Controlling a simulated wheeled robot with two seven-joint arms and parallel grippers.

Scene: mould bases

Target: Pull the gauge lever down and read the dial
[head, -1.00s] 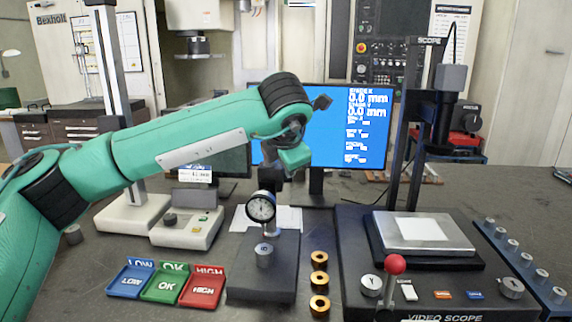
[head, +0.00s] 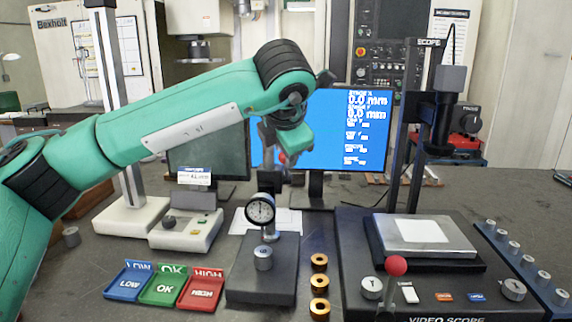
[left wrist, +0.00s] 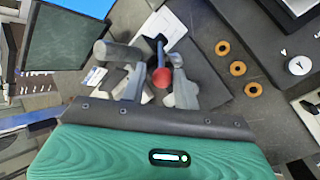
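The dial gauge (head: 260,208) stands upright on its dark base (head: 258,285), its white face towards me; the needle is too small to read. A grey cylindrical part (head: 263,257) stands on the base below the dial. The gauge lever's red knob (head: 283,158) shows behind the dial under my left gripper (head: 284,155). In the left wrist view the red knob (left wrist: 162,77) lies between the two spread fingers of my left gripper (left wrist: 150,70), with gaps at its sides. Whether a finger touches the lever is unclear. My right gripper is out of view.
Blue LOW (head: 130,283), green OK (head: 163,287) and red HIGH (head: 201,289) trays lie left of the gauge. Several brass rings (head: 319,284) lie to its right, beside the video scope (head: 425,225) with its own red-knobbed stick (head: 396,266). A blue-screened monitor (head: 350,130) stands behind.

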